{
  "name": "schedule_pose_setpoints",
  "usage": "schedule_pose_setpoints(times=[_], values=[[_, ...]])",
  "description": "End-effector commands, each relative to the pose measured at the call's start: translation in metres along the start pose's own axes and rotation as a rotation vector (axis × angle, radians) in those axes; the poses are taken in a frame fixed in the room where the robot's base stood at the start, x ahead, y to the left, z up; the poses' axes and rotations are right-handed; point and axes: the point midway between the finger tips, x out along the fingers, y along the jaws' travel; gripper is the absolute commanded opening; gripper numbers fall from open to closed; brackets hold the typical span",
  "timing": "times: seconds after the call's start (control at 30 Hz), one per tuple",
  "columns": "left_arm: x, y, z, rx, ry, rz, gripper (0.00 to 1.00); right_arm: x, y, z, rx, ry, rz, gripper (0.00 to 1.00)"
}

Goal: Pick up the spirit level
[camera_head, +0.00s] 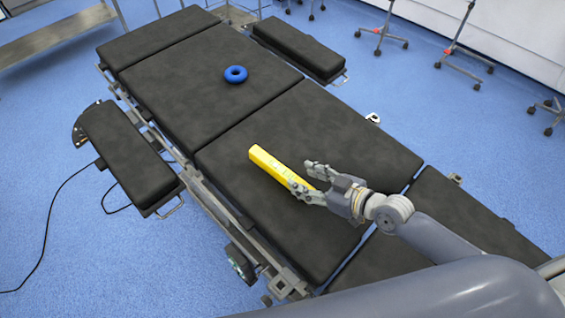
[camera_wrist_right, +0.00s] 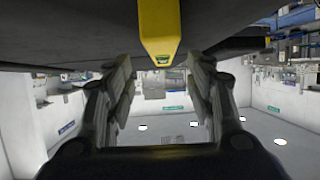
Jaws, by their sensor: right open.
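The yellow spirit level (camera_head: 272,165) lies on the dark padded operating table (camera_head: 330,130), slanting from upper left to lower right. My right gripper (camera_head: 306,180) is at its lower right end in the head view, with its fingers open. One finger overlaps the level's near end in that view; whether it touches cannot be told. In the right wrist view the level (camera_wrist_right: 160,30) shows end-on, with a green vial, ahead of and between the two open fingers (camera_wrist_right: 160,85). My left gripper is not in view.
A blue ring (camera_head: 236,74) lies on the table farther back. Padded side supports (camera_head: 125,150) flank the table. The pad around the level is otherwise clear. Wheeled stands (camera_head: 460,50) are on the floor at the upper right.

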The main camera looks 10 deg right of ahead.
Motion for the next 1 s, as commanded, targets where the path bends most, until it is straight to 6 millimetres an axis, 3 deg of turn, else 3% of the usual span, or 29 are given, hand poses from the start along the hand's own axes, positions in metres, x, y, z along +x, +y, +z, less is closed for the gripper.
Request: schedule_pose_setpoints(times=[0.1,0.27,0.57,0.7,1.0], values=[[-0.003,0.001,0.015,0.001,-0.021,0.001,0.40,0.021,0.000,-0.002,0.002,0.004,0.001,0.50],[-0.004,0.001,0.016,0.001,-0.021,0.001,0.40,0.035,0.000,-0.002,0.000,0.002,0.000,0.50],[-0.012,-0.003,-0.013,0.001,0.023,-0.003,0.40,0.068,-0.001,-0.003,0.001,0.003,-0.001,0.50],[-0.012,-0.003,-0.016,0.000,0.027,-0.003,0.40,0.083,-0.001,-0.001,0.000,0.003,0.000,0.50],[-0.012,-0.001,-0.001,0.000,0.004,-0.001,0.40,0.087,-0.001,0.000,-0.001,0.001,0.000,0.50]])
